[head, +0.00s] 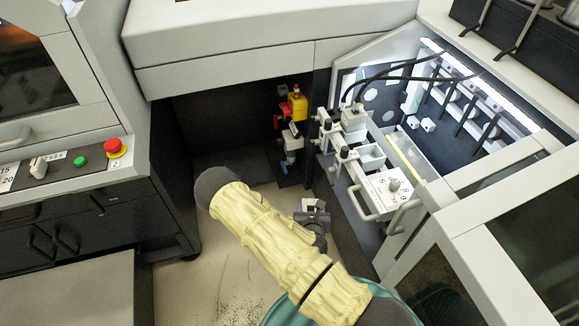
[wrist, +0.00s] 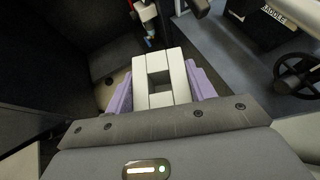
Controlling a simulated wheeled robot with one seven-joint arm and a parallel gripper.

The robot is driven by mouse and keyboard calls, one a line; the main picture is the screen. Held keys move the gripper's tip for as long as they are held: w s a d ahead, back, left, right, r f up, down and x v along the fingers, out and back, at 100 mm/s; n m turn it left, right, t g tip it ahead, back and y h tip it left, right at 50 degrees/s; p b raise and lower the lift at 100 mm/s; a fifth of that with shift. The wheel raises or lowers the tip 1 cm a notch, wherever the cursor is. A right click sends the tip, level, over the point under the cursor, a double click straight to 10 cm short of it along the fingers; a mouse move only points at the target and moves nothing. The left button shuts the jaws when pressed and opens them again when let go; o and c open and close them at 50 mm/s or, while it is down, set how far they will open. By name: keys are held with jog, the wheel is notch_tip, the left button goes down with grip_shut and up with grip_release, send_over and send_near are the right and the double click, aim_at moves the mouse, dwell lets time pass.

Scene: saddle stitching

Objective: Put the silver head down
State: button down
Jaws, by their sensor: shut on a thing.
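The silver head is a pale silver-grey block with a square opening through it. In the wrist view the silver head (wrist: 160,60) sits between the two purple fingers of my gripper (wrist: 158,88), which is shut on it. In the head view my gripper (head: 314,218) is low over the floor, in front of the open machine bay, with the silver head (head: 309,204) showing small at its tip. My arm hides part of the floor below. I see nothing beneath the silver head that it rests on.
The lit machine bay (head: 362,215) at right holds several small heads and a numbered plate (head: 388,190). A yellow and red unit (head: 297,105) stands in the dark recess. A control panel (head: 75,165) is at left. A handwheel (wrist: 301,75) shows at right in the wrist view.

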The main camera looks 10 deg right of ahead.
jog(key=shift+s+a+f+n+y, duration=0.25)
jog(key=shift+s+f+n+y, duration=0.35)
jog(key=shift+f, duration=0.35)
jog(key=shift+s+a+f+n+y, duration=0.2)
jog(key=shift+s+f+n+y, duration=0.4)
jog(key=shift+f, duration=0.35)
